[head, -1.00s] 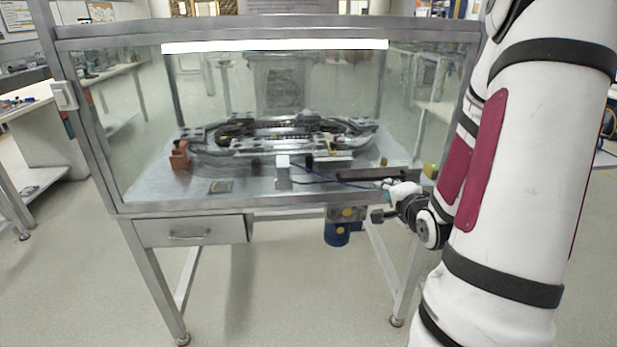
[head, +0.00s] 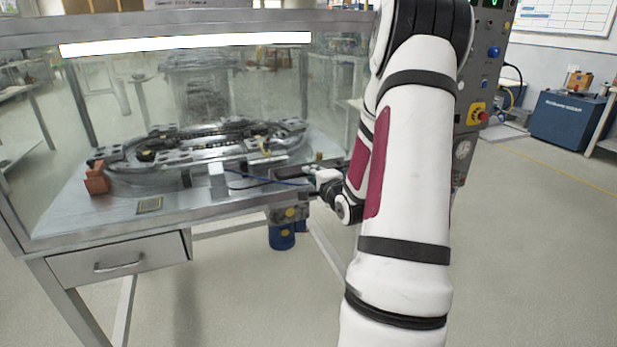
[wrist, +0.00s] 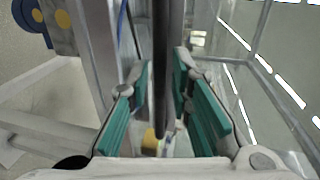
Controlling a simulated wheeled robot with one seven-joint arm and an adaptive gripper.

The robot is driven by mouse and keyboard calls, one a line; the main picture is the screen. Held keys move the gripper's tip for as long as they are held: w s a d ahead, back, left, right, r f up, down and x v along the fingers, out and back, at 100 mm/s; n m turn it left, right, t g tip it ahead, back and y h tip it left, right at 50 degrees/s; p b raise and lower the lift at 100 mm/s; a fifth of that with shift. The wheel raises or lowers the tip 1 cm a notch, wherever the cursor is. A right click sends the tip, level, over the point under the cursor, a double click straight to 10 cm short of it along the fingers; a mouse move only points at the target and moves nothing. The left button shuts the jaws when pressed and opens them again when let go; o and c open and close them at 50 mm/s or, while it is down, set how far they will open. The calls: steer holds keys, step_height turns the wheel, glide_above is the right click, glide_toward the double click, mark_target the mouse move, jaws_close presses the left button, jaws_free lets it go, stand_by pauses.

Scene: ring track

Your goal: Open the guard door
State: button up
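The guard door is a large clear pane (head: 110,110) in a grey metal frame on the front of the cabinet; it looks shut. A dark bar, which looks like its handle (head: 295,171), lies low on the right of the pane. My gripper (head: 314,175) is at the bar's right end, partly hidden by my arm. In the wrist view, the green-padded fingers of my gripper (wrist: 161,80) stand apart with the dark bar (wrist: 168,55) running between them. A narrow gap shows left of the bar; contact on the right is unclear.
The ring track (head: 215,142) lies inside the cabinet with a reddish-brown block (head: 97,178). A drawer (head: 120,258) and a blue cylinder (head: 282,235) are below. A grey control panel (head: 483,70) stands behind my arm.

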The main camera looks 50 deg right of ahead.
mark_target(305, 35)
steer(key=shift+x, duration=1.5)
jaws_close()
steer(key=shift+r, duration=0.1)
step_height(305, 35, up, 36)
steer(key=p, duration=2.5)
steer(key=shift+s, duration=0.2)
steer(key=shift+w+r+p, duration=0.15)
steer(key=shift+r+p, duration=0.4)
steer(key=shift+p, duration=0.05)
jaws_free()
